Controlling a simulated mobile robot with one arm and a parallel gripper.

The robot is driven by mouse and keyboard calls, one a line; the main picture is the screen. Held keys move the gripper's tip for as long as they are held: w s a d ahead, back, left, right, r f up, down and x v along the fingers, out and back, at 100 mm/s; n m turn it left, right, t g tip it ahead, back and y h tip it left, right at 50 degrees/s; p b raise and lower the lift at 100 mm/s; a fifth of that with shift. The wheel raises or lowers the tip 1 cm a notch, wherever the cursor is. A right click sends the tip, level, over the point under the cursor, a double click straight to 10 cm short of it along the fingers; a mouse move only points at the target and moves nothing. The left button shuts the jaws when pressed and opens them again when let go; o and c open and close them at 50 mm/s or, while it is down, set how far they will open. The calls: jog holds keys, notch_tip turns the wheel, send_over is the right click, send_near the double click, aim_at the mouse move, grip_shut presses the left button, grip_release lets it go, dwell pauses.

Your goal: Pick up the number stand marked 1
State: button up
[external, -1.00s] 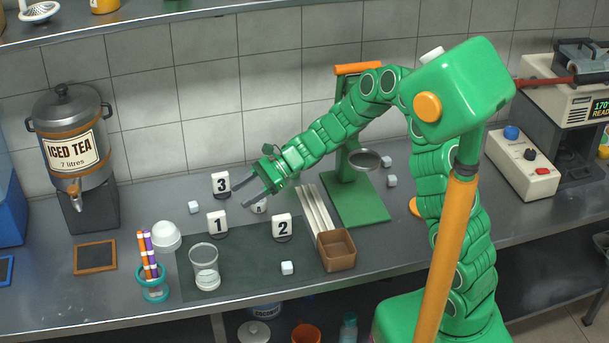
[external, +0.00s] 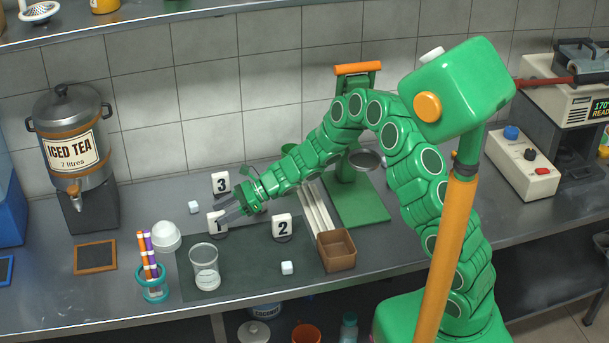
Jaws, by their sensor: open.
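The number stand marked 1 (external: 214,231) is a small white block on a dark base. It stands upright at the back left edge of the dark mat. My gripper (external: 220,213) is open, with its grey fingers at the upper part of this stand and partly covering its digit. I cannot tell whether the fingers touch it or are on both sides of it. The stand marked 2 (external: 282,228) is to the right, and the stand marked 3 (external: 221,183) is behind.
A glass (external: 205,268) stands in front on the dark mat (external: 240,276). A white dome (external: 166,236) and a teal holder with striped sticks (external: 153,283) are to the left. A brown box (external: 336,250), pale canes (external: 317,212) and the green press (external: 358,200) are to the right.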

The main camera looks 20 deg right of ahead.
aim_at(211, 219)
jog(key=shift+s+x, duration=0.2)
jog(key=shift+x, duration=2.1)
jog(key=shift+r, duration=0.1)
grip_shut()
